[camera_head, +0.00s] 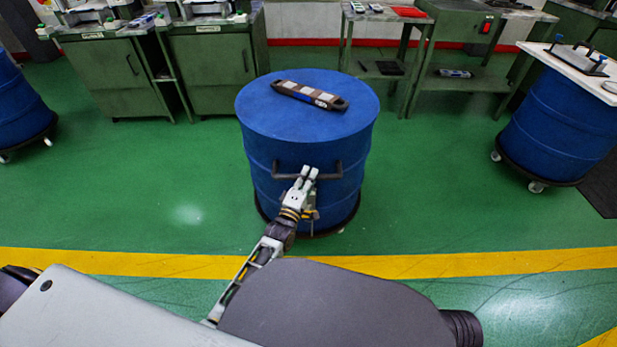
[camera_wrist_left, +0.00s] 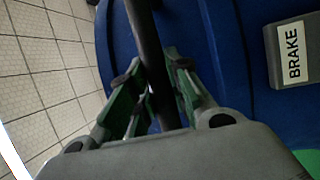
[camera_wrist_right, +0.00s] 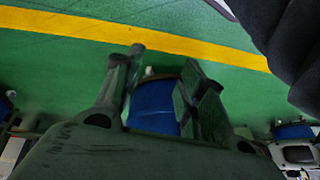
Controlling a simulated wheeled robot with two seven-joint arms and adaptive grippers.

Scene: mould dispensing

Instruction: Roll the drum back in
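The blue drum (camera_head: 310,110) stands upright on a dark wheeled base, beyond the yellow floor line. A dark bar handle (camera_head: 340,172) is fixed across its near side. My left gripper (camera_head: 308,176) is at the middle of this handle. In the left wrist view the handle (camera_wrist_left: 148,45) runs between the fingers (camera_wrist_left: 153,75), which close in on it from both sides. A grey block labelled BRAKE (camera_wrist_left: 291,55) shows beside the blue drum wall there. My right gripper (camera_wrist_right: 160,75) is open and empty, with a blue drum (camera_wrist_right: 154,105) showing farther off between its fingers; the head view does not show it.
A tool with a dark frame (camera_head: 309,95) lies on the drum lid. Green cabinets (camera_head: 213,70) and a workbench (camera_head: 450,40) stand behind. Another blue drum (camera_head: 560,125) with a white top is at right, another (camera_head: 18,105) at left. Green floor between them is clear.

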